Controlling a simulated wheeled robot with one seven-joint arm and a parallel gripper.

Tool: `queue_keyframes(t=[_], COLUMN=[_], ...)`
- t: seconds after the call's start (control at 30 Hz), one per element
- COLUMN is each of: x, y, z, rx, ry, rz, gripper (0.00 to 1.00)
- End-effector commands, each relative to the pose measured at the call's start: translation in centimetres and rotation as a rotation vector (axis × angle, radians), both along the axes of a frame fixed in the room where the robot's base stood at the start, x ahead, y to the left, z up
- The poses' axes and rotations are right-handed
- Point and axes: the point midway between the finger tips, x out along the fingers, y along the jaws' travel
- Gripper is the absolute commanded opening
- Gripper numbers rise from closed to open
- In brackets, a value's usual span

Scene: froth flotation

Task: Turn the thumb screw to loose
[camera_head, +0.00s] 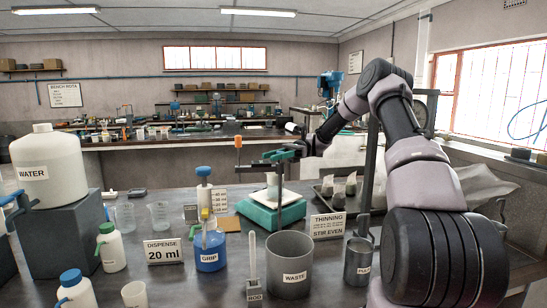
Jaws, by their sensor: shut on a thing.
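A teal stirrer base (268,217) stands on the bench with a beaker (272,188) on it. A dark horizontal bar (256,167) with a green clamp-like part (277,156) reaches over the beaker. My gripper (297,149) comes in from the right, at the right side of the green part, and is shut there. The thumb screw is too small and too hidden by my gripper to make out, and its turn position cannot be read.
The blue GRBP bottle (210,249), the grey WASTE pot (290,270) and a metal cup (357,262) stand in front. The THINNING sign (328,226) stands right of the base, with a dark tray (353,197) behind it. A WATER jug (48,170) stands left on a grey block.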

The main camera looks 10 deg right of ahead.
Motion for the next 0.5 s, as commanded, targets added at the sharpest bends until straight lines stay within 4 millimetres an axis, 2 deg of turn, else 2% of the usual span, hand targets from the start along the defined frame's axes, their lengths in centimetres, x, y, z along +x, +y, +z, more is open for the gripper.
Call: queue_keyframes(t=[0.23, 0.27, 0.3, 0.33, 0.5], x=[0.03, 0.02, 0.02, 0.02, 0.01], y=[0.01, 0.02, 0.02, 0.02, 0.03], z=[0.10, 0.10, 0.10, 0.09, 0.06], rx=[0.001, 0.001, 0.001, 0.001, 0.001], ry=[0.000, 0.000, 0.000, 0.000, 0.001], rz=[-0.001, -0.001, -0.001, -0.001, -0.001], gripper=[0.00, 0.38, 0.53, 0.64, 0.64])
